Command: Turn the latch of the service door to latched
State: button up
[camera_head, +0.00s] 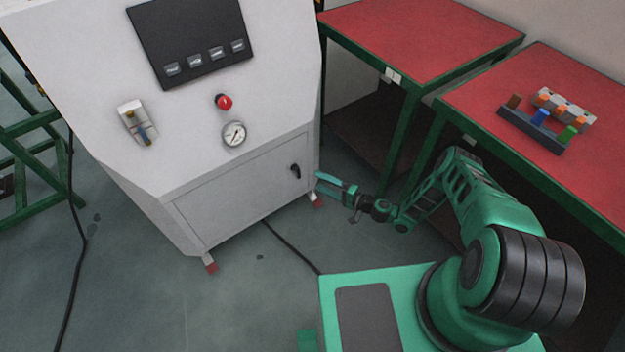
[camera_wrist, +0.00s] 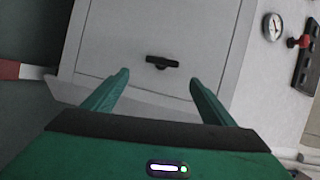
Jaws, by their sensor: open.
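The service door (camera_head: 235,190) is the grey lower panel of the white cabinet, and it looks closed. Its latch (camera_head: 295,171) is a small black handle near the door's right edge. In the wrist view the latch (camera_wrist: 162,63) lies crosswise in the picture, ahead of and between my fingertips. My gripper (camera_head: 319,183) is open and empty, just right of the latch in the head view. In the wrist view my gripper (camera_wrist: 160,78) has its two green fingers spread wide, apart from the latch. Nothing hides the latch.
The cabinet carries a gauge (camera_head: 234,134), a red button (camera_head: 223,102) and a dark panel (camera_head: 190,45) above the door. Red-topped tables (camera_head: 425,35) stand to the right, close to my arm. A black cable (camera_head: 290,247) lies on the floor.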

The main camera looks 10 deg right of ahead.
jog(key=shift+v, duration=1.3)
